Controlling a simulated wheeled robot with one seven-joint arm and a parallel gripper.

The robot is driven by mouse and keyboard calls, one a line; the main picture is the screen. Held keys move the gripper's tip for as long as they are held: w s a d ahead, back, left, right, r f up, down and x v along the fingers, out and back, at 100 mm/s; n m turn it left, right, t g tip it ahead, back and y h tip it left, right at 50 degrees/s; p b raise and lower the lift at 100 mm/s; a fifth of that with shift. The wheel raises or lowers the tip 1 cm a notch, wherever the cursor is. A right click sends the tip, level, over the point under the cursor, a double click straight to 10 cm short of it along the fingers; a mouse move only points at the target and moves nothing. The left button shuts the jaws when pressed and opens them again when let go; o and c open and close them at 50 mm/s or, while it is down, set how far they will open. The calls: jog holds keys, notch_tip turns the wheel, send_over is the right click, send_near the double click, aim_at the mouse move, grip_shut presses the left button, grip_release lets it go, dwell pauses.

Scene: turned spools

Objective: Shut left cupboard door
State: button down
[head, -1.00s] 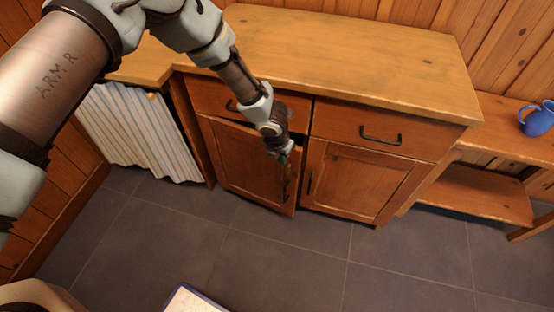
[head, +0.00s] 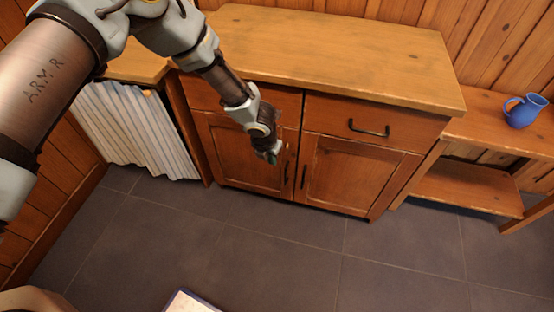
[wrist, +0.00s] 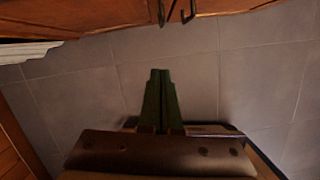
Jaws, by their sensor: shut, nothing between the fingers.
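The left cupboard door (head: 240,160) is wooden with a dark vertical handle (head: 286,163) near its right edge. In the head view it lies flush, or nearly flush, with the cabinet front, beside the right cupboard door (head: 345,178). My gripper (head: 272,156) is shut and empty, in front of the left door's upper right part, close to its handle. Whether it touches the door I cannot tell. In the wrist view my closed fingers (wrist: 160,75) point toward the cabinet's lower edge, where both door handles (wrist: 175,12) show.
A drawer with a dark handle (head: 368,128) sits above the right door. A white pleated curtain (head: 135,130) hangs to the left. A low bench (head: 480,130) with a blue jug (head: 524,110) stands to the right. The grey tiled floor (head: 270,240) in front is mostly clear.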

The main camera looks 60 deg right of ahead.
jog(key=b+v, duration=0.1)
jog(key=v, duration=0.9)
jog(key=shift+s+a, duration=0.25)
